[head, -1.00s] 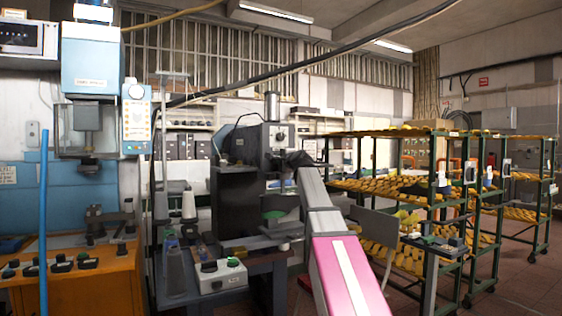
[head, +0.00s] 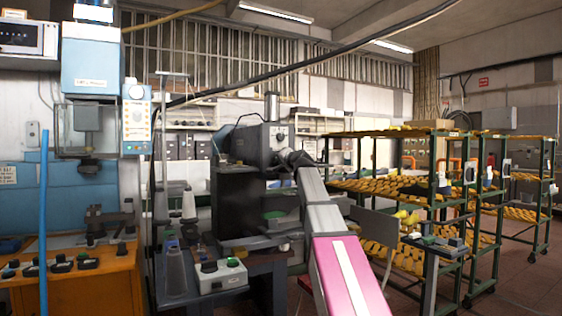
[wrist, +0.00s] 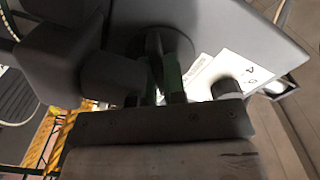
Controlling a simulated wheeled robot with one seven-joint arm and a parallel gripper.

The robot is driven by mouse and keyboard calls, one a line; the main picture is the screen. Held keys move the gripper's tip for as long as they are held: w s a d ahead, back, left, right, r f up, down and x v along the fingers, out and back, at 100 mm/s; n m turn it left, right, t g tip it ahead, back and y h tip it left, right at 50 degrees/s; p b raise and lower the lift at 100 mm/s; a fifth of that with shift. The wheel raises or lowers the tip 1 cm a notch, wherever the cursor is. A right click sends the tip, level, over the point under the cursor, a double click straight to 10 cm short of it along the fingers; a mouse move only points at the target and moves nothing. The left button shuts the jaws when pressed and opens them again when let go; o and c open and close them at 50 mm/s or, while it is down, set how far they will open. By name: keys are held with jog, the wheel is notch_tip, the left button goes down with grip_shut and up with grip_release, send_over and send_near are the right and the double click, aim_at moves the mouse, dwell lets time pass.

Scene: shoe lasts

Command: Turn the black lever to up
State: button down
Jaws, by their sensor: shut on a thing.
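A dark grey machine (head: 262,143) stands in the middle of the head view. My gripper (head: 290,158) is at the right side of its upper head, at the end of my arm, small and dark there. In the wrist view my gripper (wrist: 168,88) has its greenish fingers close together below a dark round hub (wrist: 153,42). They are shut on the black lever, which is mostly hidden by the fingers and dark parts around it. The lever's exact angle cannot be told.
A dark rounded block (wrist: 62,52) is close to the fingers at left in the wrist view. A white control box (head: 222,277) stands below the machine. Green racks with yellow shoe lasts (head: 385,187) stand at right. Floor shows between racks.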

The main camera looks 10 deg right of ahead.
dwell(0.4)
jog(key=c, duration=1.2)
grip_release()
